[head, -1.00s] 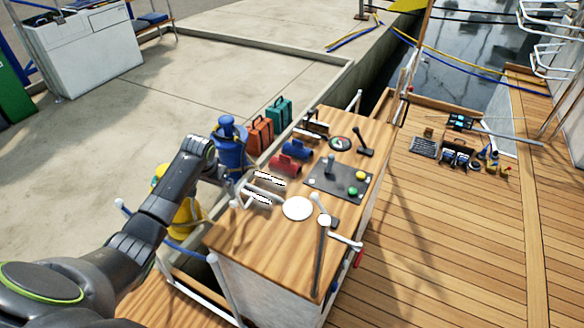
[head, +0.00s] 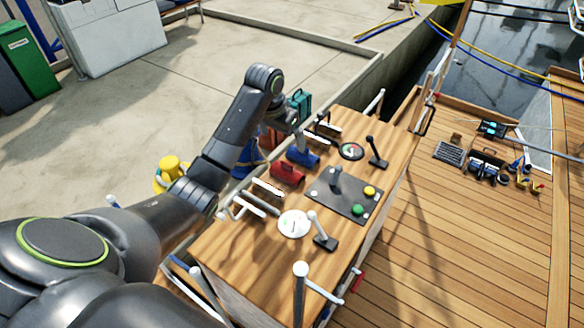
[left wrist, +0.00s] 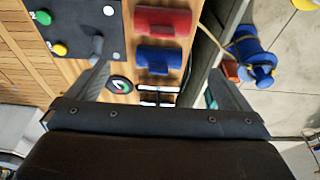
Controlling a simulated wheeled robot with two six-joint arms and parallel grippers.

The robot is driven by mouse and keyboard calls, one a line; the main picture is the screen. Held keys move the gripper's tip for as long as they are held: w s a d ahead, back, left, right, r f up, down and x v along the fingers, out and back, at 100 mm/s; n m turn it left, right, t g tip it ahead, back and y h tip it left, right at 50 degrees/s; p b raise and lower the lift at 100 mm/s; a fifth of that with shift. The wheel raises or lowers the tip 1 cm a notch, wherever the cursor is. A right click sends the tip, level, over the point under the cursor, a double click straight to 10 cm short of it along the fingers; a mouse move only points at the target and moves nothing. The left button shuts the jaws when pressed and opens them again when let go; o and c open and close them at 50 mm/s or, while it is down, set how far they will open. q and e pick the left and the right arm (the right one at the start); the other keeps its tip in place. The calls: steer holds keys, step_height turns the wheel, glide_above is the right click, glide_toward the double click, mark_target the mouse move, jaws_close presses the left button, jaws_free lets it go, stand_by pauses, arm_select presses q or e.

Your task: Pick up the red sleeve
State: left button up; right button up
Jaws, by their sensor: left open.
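The red sleeve (head: 287,174) lies on the wooden console top, towards its left edge. It also shows at the top of the left wrist view (left wrist: 163,21). A blue sleeve (head: 303,158) lies just behind it and shows in the left wrist view (left wrist: 160,60) between my fingers. My left gripper (head: 304,134) is over the back left part of the console. In the left wrist view its fingers (left wrist: 155,72) are spread wide and hold nothing. The red sleeve is beyond the fingertips, past the blue one. My right gripper is in neither view.
A dark panel (head: 338,196) with green and yellow buttons and a lever is right of the sleeves. A round gauge (head: 351,151), a white disc (head: 294,224) and upright levers stand on the console (head: 250,262). A blue winch (left wrist: 255,57) is beside it.

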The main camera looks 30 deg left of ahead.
mark_target(287, 163)
arm_select(q)
steer(key=x, duration=0.5)
steer(key=b+x, duration=0.1)
steer(key=x, duration=0.4)
steer(key=shift+s+f+b, duration=0.2)
steer(key=shift+f+b, duration=0.05)
steer(key=shift+b, duration=0.05)
steer(key=x, duration=0.2)
steer(key=b+x, duration=0.1)
steer(key=x, duration=0.2)
steer(key=shift+s+a, duration=0.2)
steer(key=shift+s, duration=0.05)
steer(key=shift+w+f, duration=0.1)
steer(key=shift+f, duration=0.15)
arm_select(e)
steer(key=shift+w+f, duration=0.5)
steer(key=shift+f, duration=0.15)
arm_select(q)
steer(key=c, duration=0.8)
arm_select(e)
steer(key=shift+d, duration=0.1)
arm_select(q)
steer(key=shift+r, duration=0.1)
